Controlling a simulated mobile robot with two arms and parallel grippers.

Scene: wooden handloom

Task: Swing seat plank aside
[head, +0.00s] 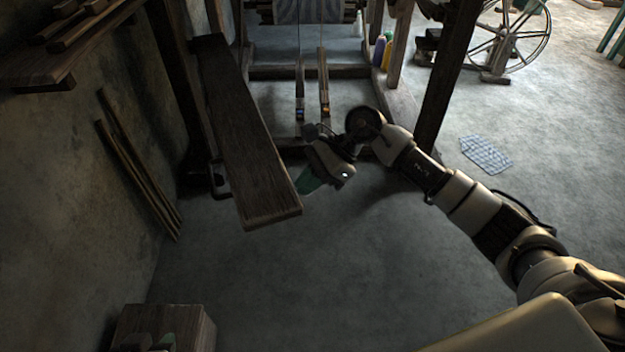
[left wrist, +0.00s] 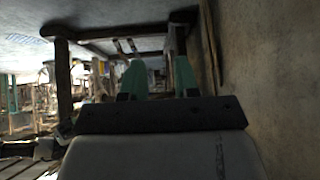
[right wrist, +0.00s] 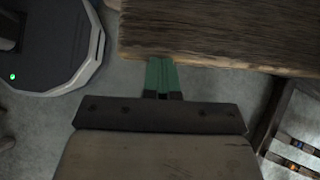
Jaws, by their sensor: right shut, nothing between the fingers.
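The seat plank (head: 245,135) is a long dark wooden board. Its far end is by the loom's left post and its near end juts toward me, over open floor. My right gripper (head: 308,186) is shut and empty, with its green fingertips close beside the plank's right edge near the near end. In the right wrist view the shut fingers (right wrist: 161,73) meet the edge of the plank (right wrist: 220,30); contact is hard to confirm. My left gripper (head: 150,342) is low at the bottom left, far from the plank. Its fingers (left wrist: 160,78) are apart and empty in the left wrist view.
Two treadles (head: 324,85) hang inside the loom frame. A wooden box (head: 195,325) stands at the bottom left. Thin sticks (head: 135,160) lean on the left wall below a shelf (head: 60,60). A checked cloth (head: 486,154) lies on the right.

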